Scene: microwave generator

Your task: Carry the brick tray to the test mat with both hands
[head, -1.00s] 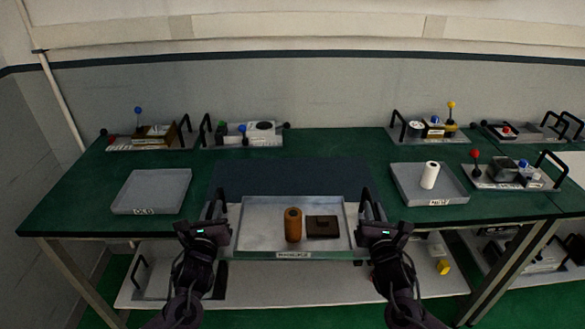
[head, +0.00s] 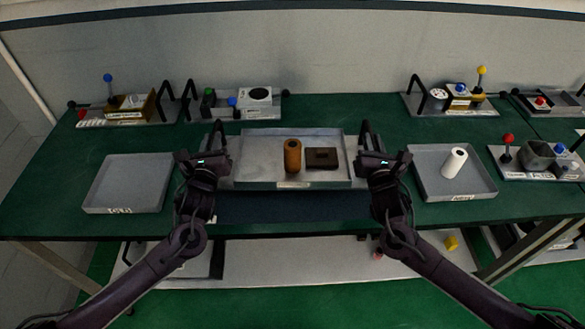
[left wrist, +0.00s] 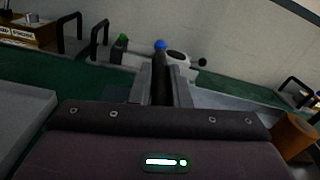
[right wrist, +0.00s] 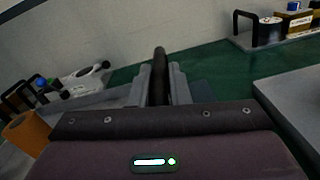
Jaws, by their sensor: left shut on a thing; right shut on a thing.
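The brick tray (head: 265,178) is a grey metal tray with a black upright handle at each end. A brown-orange cylinder (head: 292,156) stands in it beside a flat dark brown block (head: 321,158). My left gripper (head: 217,150) is shut on the left handle, which also shows between its fingers in the left wrist view (left wrist: 162,72). My right gripper (head: 367,150) is shut on the right handle. The dark blue test mat (head: 280,208) lies on the green table. The tray looks level over its far part and hides it; I cannot tell the gap beneath.
A grey empty tray (head: 100,195) lies at left, and another grey tray (head: 430,185) with a white cylinder (head: 455,162) at right. Instrument panels with knobs and handles stand along the back. A lower shelf (head: 300,262) is under the table.

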